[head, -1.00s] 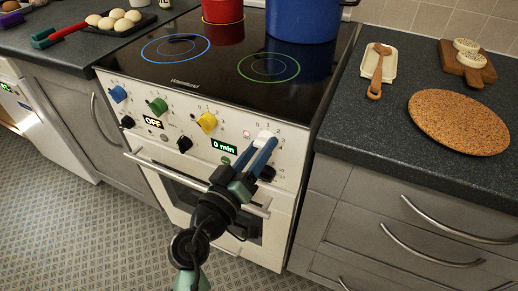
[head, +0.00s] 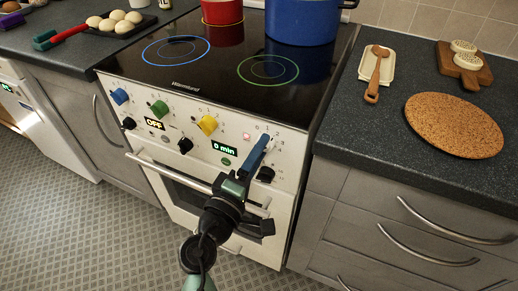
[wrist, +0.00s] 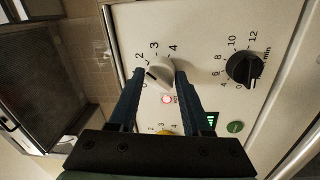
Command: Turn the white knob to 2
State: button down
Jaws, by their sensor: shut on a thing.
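The white knob (wrist: 160,76) is on the cream front panel of the cooker, with numbers from 0 to 4 around it in the wrist view. A dark mark on its left side points toward the low-number side, short of the 2; its exact setting is hard to read. My gripper (wrist: 160,73) has one blue finger on each side of the knob and is shut on it. In the head view my gripper (head: 266,138) reaches the right part of the panel, and its fingers hide most of the knob.
A black knob (wrist: 244,68) with minute numbers sits beside the white one. A yellow knob (head: 208,124) and a green display (head: 225,147) are to the left. A red pot (head: 222,11) and a blue pot (head: 300,22) stand on the hob. The oven handle (head: 170,171) runs below.

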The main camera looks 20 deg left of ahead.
jog(key=shift+f+n, duration=0.1)
jog(key=shift+n, duration=0.2)
jog(key=shift+c, duration=1.8)
grip_release()
jog(key=s, duration=1.3)
jog(key=shift+a+f+b, duration=0.35)
jog(key=shift+f+b, duration=0.05)
jog(key=shift+b, duration=0.05)
